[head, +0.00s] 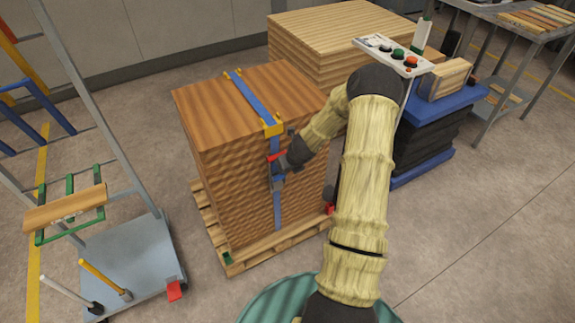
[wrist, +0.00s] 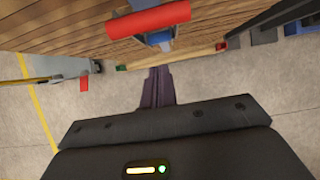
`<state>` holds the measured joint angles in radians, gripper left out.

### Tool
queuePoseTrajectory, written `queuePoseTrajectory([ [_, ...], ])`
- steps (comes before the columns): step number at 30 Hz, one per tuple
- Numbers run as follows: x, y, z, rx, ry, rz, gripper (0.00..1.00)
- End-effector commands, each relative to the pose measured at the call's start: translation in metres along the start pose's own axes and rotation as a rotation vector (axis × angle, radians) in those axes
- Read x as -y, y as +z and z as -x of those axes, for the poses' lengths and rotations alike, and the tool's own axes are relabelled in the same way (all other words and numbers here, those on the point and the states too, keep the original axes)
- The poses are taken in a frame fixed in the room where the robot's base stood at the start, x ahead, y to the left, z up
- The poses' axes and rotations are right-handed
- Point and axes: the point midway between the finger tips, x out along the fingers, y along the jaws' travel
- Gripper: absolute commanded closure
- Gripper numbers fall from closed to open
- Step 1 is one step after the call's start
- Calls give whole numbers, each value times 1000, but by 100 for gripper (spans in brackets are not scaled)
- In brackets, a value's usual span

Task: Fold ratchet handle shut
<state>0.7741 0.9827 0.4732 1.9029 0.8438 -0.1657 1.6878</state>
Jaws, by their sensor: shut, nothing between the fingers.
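The ratchet sits on the blue strap (head: 276,207) on the front face of a strapped wood stack (head: 228,190). Its red handle grip (head: 277,157) shows at the left of my gripper (head: 281,166) in the head view. In the wrist view the red handle grip (wrist: 148,22) lies crosswise near the top, with grey-blue ratchet metal (wrist: 157,41) under it. My gripper's dark fingers (wrist: 158,72) are together and empty, pointing toward the stack just below the ratchet in that view. I cannot tell whether they touch it. My arm hides part of the stack's right side.
The stack stands on a wooden pallet (head: 245,261). A grey cart (head: 135,262) with green and yellow parts stands at left. A blue lift table (head: 425,128) and a lower wood stack (head: 335,30) are behind and right. Floor at the right front is clear.

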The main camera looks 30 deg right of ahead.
Motion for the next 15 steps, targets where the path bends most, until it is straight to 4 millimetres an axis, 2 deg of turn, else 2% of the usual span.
queuePoseTrajectory([
  [1, -1, 11, 10, 5, -3, 7, 100],
  [12, 6, 45, 64, 2, -8, -8, 100],
  [15, 7, 51, 73, -1, -8, -9, 100],
])
